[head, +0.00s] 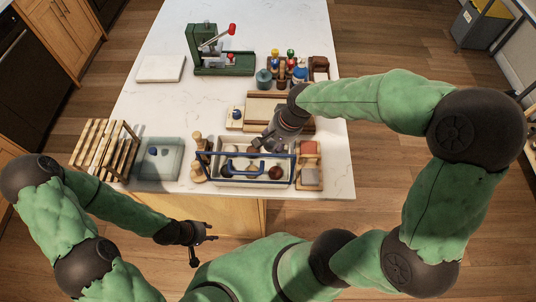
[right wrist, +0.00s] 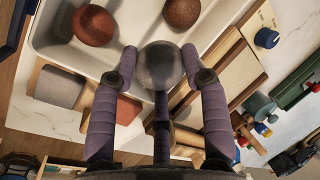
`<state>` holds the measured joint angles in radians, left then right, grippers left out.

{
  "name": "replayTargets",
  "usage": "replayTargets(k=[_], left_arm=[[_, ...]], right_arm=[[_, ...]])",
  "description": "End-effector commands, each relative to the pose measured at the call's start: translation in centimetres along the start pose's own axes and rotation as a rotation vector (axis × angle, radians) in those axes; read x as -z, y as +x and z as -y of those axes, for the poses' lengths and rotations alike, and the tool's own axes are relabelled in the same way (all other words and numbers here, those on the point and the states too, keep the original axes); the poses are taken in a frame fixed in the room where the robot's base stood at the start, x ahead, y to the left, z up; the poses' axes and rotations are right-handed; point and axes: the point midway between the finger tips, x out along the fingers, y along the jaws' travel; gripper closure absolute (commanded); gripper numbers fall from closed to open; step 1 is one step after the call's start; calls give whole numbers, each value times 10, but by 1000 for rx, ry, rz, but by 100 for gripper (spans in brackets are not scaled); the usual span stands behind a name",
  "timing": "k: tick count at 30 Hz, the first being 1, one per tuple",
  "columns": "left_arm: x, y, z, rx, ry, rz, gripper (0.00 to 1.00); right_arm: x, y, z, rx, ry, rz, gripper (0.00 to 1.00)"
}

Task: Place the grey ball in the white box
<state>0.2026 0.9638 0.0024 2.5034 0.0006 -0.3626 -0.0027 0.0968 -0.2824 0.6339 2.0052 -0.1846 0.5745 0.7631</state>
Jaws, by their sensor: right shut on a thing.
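My right gripper also shows in the head view (head: 266,146), above the back edge of the white box (head: 232,181). There the arm and gripper hide the ball. The box wall also shows in the right wrist view (right wrist: 60,50), with a reddish-brown ball (right wrist: 94,25) and a dark brown ball (right wrist: 183,11) inside. My left gripper (head: 204,249) hangs in front of the counter, fingers spread, empty.
Blue bars (head: 245,154) cross over the box. A wooden rack (head: 105,148) and a grey-green tray (head: 158,160) stand to its left. Wooden blocks (head: 309,165) lie at its right. A green press (head: 220,52) and bottles stand behind. The counter's middle left is clear.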

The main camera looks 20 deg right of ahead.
Motion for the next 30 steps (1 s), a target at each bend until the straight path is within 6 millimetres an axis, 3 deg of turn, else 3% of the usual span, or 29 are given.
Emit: replayTargets(k=[15,28,29,30], left_arm=[[1,14,5,0,0,0,60],[1,16,6,0,0,0,60],[1,16,6,0,0,0,60],[1,16,6,0,0,0,60]], right_arm=[[0,56,-18,1,2,-1,88],[1,61,-19,1,1,-2,88],[1,60,-19,1,1,-2,49],[1,60,-19,1,1,-2,44]])
